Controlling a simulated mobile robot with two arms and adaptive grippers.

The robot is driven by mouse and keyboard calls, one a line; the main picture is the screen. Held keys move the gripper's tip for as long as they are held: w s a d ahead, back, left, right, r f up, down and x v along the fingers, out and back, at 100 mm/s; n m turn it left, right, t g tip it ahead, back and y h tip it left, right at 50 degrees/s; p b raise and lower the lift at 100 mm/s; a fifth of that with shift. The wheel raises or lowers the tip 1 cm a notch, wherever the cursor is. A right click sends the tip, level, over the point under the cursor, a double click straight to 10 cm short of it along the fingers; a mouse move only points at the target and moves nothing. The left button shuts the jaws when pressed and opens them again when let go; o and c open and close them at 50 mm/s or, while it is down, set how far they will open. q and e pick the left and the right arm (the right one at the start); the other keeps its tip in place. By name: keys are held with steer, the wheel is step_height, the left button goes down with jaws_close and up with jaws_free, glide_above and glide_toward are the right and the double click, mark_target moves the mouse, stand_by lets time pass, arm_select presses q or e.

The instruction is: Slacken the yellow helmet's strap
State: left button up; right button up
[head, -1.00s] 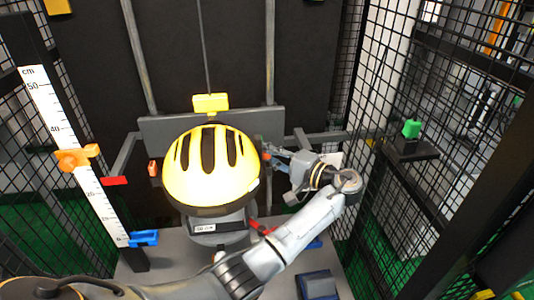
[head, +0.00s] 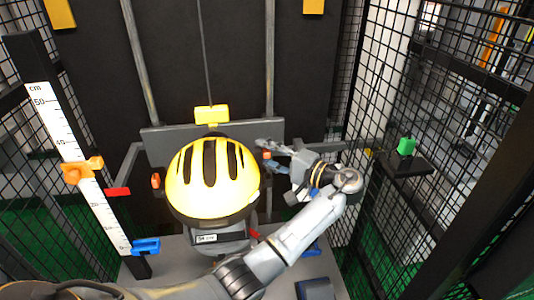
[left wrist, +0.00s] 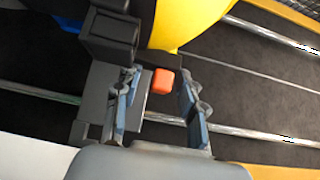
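The yellow helmet (head: 211,180), with black vents, sits on a grey headform above the base plate. An orange knob (head: 267,155) shows at its right side and another orange knob (head: 156,181) at its left side. My left gripper (head: 270,156) is open at the helmet's right, its fingers either side of the right knob. In the left wrist view, the orange knob (left wrist: 161,81) lies between the open fingertips (left wrist: 157,85), with gaps on both sides. The helmet's yellow edge (left wrist: 185,25) shows above it. No strap can be made out. My right gripper is not in view.
A yellow block (head: 211,114) hangs on a cable just above the helmet. A centimetre scale (head: 75,150) with orange (head: 82,170) and blue (head: 146,246) sliders stands at left. A green block (head: 406,146) sits on a right-hand shelf. Mesh walls enclose both sides.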

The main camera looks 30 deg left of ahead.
arm_select(q)
steer(key=s+d, duration=0.1)
steer(key=d, duration=0.6)
steer(key=shift+d, duration=0.25)
stand_by(0.5)
